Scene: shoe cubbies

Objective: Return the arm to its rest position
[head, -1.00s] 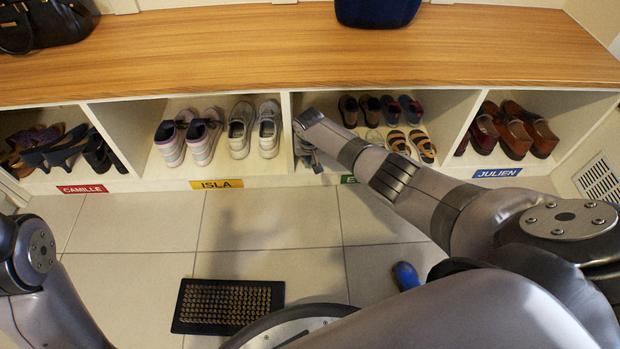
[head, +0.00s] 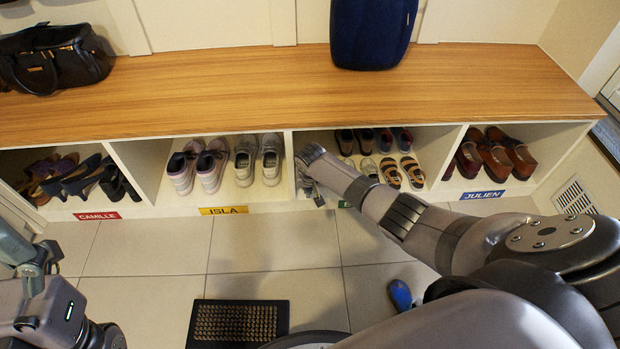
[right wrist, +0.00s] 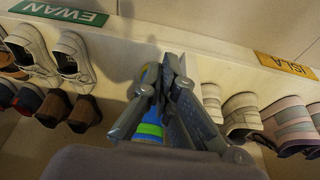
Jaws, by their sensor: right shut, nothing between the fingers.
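My right arm reaches across to the cubbies, and its gripper (head: 308,190) is at the left end of the cubby with the green label, close to the divider beside the ISLA cubby. In the right wrist view the gripper (right wrist: 170,62) is shut with nothing between its fingers. A blue and green item (right wrist: 149,128) shows just behind the fingers and is partly hidden by them. Parts of my left arm (head: 45,305) show at the lower left edge; its fingertips cannot be made out clearly.
Pairs of shoes fill the cubbies, including grey sneakers (head: 257,160) and brown shoes (head: 510,155). A wooden bench top (head: 230,95) runs above, with a navy bag (head: 372,35) and black handbag (head: 50,65). A blue shoe (head: 399,295) and dark mat (head: 238,322) are on the floor.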

